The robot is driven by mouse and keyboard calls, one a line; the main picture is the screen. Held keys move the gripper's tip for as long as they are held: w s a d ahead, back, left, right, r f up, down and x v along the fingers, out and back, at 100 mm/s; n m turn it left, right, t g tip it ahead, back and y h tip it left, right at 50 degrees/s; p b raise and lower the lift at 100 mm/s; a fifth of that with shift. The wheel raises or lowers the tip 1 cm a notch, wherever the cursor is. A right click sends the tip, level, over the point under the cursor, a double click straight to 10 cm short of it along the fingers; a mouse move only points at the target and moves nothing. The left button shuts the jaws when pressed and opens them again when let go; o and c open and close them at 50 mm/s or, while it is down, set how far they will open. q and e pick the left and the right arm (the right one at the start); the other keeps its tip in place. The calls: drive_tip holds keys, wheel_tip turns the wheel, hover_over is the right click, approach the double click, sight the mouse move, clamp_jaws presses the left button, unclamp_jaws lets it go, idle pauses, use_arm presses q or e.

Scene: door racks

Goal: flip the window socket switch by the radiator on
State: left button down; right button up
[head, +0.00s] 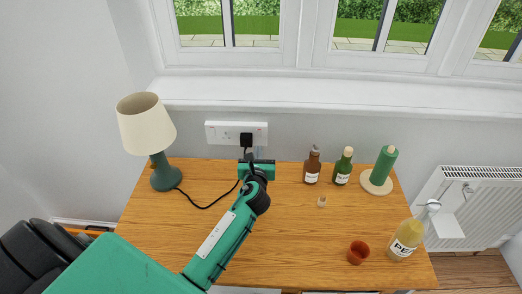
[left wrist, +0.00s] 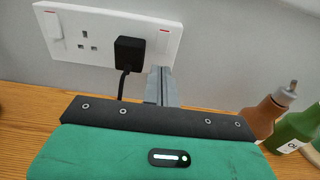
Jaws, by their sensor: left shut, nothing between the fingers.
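The white double wall socket (head: 222,132) is above the wooden table, below the window sill. In the left wrist view the socket (left wrist: 98,52) has a rocker switch at each end, the left switch (left wrist: 53,26) and the right switch (left wrist: 164,41), each with a red mark. A black plug (left wrist: 130,51) sits in its right outlet. My left gripper (head: 252,154) is shut and empty, just below the socket's right half. Its fingertips (left wrist: 162,72) are below the right switch; I cannot tell whether they touch the plate. My right gripper is not in view.
A lamp (head: 146,125) stands left on the table (head: 150,235), its black cord running to the plug. A radiator (head: 475,205) is at far right.

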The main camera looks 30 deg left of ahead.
use_arm(q)
drive_tip(key=f+b+v, duration=0.1)
drive_tip(key=f+v, duration=0.1)
drive_tip(key=v, duration=0.6)
drive_tip(key=shift+s, duration=0.4)
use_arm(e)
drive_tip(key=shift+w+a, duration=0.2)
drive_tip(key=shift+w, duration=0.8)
use_arm(q)
drive_tip(key=shift+d, duration=0.15)
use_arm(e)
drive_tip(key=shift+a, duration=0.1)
